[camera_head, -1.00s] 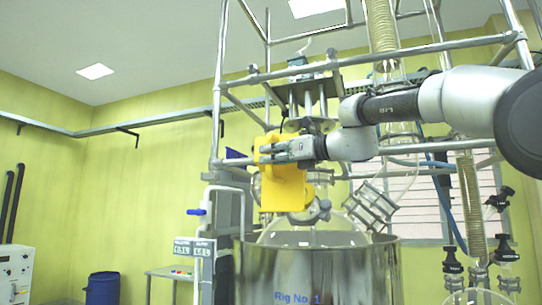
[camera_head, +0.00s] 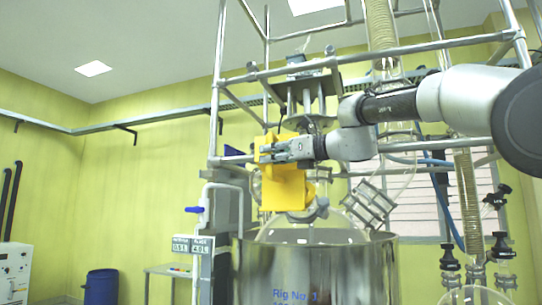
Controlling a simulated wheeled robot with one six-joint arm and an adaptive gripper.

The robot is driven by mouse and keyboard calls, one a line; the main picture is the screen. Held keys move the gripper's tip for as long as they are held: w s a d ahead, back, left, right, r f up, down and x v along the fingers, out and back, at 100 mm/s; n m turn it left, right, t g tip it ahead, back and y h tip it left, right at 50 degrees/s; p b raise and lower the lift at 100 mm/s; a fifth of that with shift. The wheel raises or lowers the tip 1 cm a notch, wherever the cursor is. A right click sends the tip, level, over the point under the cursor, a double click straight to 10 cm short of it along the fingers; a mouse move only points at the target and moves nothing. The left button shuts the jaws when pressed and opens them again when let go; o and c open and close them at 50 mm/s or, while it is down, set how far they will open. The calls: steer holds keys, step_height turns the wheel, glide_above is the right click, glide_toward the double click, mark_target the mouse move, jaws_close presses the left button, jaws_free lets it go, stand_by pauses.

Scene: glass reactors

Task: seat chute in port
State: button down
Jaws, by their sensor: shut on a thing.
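The chute (camera_head: 284,188) is a yellow block-like piece in the middle of the head view. My gripper (camera_head: 277,150) is shut on its upper part, reaching in from the right. The chute hangs just above the glass dome (camera_head: 300,232) of the reactor, near the dome's top fittings. The port is hidden behind the chute and fittings, so I cannot tell whether the chute touches it.
The steel vessel (camera_head: 315,270) marked "Rig No. 1" stands below. A metal tube frame (camera_head: 216,110) surrounds the reactor. Glass joints (camera_head: 370,203) and a blue hose (camera_head: 443,200) lie to the right. A blue drum (camera_head: 101,288) stands far left.

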steer(key=shift+w, duration=0.15)
steer(key=shift+w+d+f, duration=0.15)
steer(key=shift+w+f, duration=0.1)
steer(key=shift+f, duration=0.05)
steer(key=shift+w+d+f, duration=0.25)
steer(key=shift+w+f, duration=0.4)
steer(key=shift+w, duration=0.1)
steer(key=shift+w+d+f, duration=0.1)
steer(key=shift+w+f, duration=0.15)
steer(key=shift+w+d+f, duration=0.25)
steer(key=shift+w+f, duration=0.35)
steer(key=shift+w, duration=0.1)
stand_by(0.4)
steer(key=c, duration=1.5)
jaws_free()
steer(key=shift+s+d, duration=0.1)
steer(key=shift+d, duration=0.05)
